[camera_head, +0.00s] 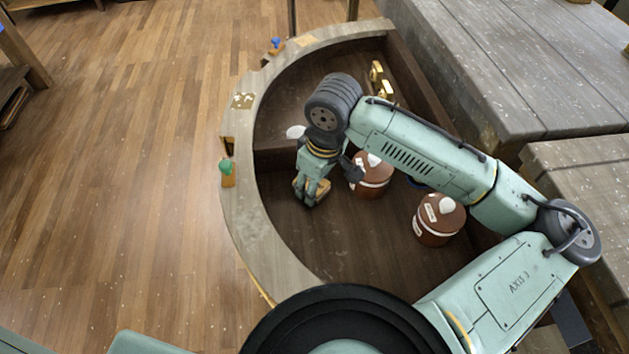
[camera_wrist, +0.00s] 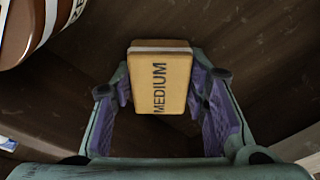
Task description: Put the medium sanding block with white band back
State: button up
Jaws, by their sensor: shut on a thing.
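The sanding block (camera_wrist: 160,85) is tan, with the word MEDIUM on its face and a white band along its far edge in the wrist view. My gripper (camera_wrist: 160,92) is shut on it, one purple-padded finger on each side. In the head view my gripper (camera_head: 312,192) points down over the dark wooden floor of the curved console (camera_head: 345,240), left of the brown jars. The block is small and partly hidden by the fingers there. I cannot tell whether it touches the floor.
One brown jar (camera_head: 374,183) stands close right of my gripper; another (camera_head: 436,228) is nearer. The console's pale curved rim (camera_head: 240,210) bears a green-topped item (camera_head: 227,172). Gold pieces (camera_head: 377,75) sit near the back wall. The floor in front of my gripper is clear.

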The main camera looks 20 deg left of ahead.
aim_at(321, 187)
jog(key=shift+f, duration=0.15)
jog(key=o, duration=1.2)
notch_tip(321, 187, up, 12)
jog(key=d+b, duration=0.1)
jog(key=shift+s+d, duration=0.35)
